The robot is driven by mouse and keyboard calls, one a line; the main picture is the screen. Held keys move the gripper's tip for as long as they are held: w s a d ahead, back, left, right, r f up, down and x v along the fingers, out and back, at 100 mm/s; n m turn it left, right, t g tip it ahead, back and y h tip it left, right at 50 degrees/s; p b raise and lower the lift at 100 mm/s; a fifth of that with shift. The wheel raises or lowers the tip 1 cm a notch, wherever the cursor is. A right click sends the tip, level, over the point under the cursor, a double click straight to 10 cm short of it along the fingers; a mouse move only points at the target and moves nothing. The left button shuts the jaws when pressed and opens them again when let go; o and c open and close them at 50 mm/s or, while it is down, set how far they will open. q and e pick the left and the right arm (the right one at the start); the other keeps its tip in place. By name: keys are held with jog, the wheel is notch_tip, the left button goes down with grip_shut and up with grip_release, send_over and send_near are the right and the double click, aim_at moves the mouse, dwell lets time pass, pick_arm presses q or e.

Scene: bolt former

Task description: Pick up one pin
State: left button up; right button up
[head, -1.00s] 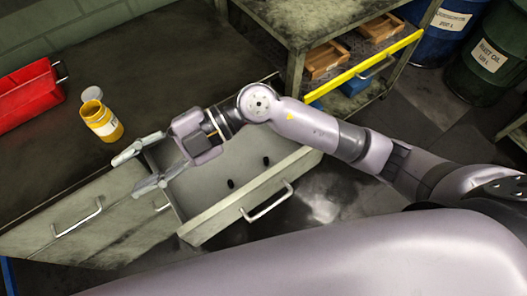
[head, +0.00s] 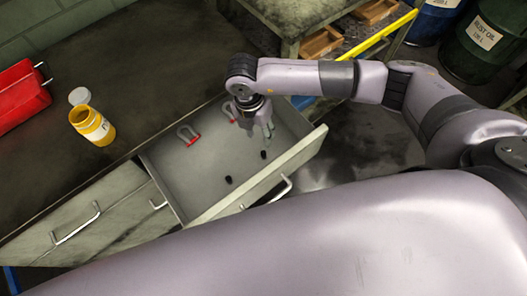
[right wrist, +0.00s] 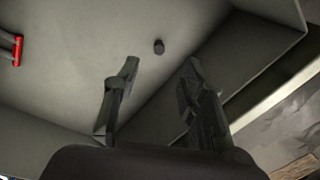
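Two small black pins lie apart on the floor of the open grey drawer (head: 190,185). One pin (head: 228,180) is nearer the drawer's left side and the other pin (head: 263,154) is farther right, near the front panel. My right gripper (head: 260,134) points down into the drawer, just above the right pin in the picture. In the right wrist view its two fingers (right wrist: 158,85) are apart with nothing between them. My left gripper is out of view.
Two grey U-shaped pieces with red bases, one (head: 188,135) clear and one (head: 229,110) partly hidden by my arm, lie at the drawer's back. The drawer's front panel (head: 270,175) and side walls rise around the gripper. A yellow jar (head: 92,126) and red box (head: 20,95) stand on the bench.

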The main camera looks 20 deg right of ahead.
send_over(263, 152)
jog(key=f, duration=0.4)
jog(key=shift+w+a+f, duration=0.2)
jog(key=shift+w+f, duration=0.15)
jog(key=shift+s+d+f+p, duration=0.15)
jog(key=shift+f+p, duration=0.1)
jog(key=shift+f, duration=0.65)
jog(key=shift+s+a+f+p, duration=0.1)
jog(key=shift+s+f+p, duration=0.1)
jog(key=shift+f, duration=0.65)
jog(key=shift+s+d+f+p, duration=0.1)
jog(key=shift+f+p, duration=0.15)
jog(key=shift+f, duration=0.65)
jog(key=shift+c, duration=0.4)
grip_shut()
